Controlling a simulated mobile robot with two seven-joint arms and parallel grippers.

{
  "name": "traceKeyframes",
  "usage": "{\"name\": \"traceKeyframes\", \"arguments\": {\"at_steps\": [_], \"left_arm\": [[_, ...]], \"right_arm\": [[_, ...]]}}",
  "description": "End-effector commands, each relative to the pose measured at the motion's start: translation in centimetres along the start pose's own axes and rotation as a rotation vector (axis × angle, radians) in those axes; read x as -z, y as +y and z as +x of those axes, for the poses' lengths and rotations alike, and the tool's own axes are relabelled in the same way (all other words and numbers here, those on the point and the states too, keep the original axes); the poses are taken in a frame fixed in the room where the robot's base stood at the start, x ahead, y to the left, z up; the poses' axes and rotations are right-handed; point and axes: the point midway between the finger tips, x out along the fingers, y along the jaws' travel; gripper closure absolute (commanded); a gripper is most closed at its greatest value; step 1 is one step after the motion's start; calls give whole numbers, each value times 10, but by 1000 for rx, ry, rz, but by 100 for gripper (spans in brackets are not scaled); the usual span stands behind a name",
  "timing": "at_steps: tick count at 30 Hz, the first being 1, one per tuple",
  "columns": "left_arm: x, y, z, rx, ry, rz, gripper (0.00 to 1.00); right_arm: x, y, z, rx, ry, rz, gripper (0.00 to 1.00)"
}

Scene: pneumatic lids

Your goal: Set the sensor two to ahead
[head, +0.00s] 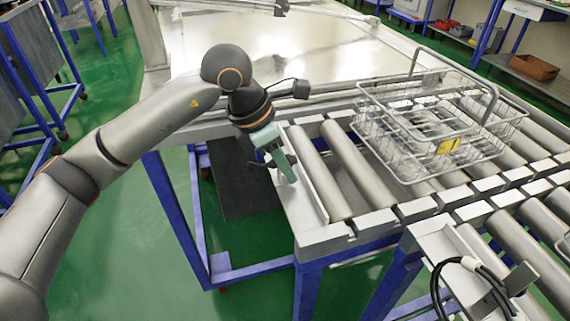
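No label in the head view marks which part is sensor two. A small grey block on a bracket (511,286) with a looped black cable (440,285) sits on the near conveyor frame at the lower right; it may be a sensor. A small dark block (301,89) with a thin cable shows beside my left wrist; I cannot tell if it belongs to the arm. My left gripper (275,166) points down over the left end plate of the roller conveyor. Its greenish fingers are small, and their gap is unclear. My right gripper is out of view.
A wide metal table (270,50) lies behind. Blue racks stand at the far left. Green floor is open at the lower left.

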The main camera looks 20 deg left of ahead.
Motion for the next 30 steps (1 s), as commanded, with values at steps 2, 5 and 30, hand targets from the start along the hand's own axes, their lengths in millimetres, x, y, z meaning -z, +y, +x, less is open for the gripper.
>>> {"name": "traceKeyframes", "arguments": {"at_steps": [2, 5, 30], "left_arm": [[0, 0, 0, 0, -1, 1, 66], [0, 0, 0, 0, -1, 1, 61], [-1, 0, -110, -3, -3, 0, 61]], "right_arm": [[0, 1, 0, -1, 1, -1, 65], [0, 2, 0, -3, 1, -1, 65], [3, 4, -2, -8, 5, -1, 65]]}}
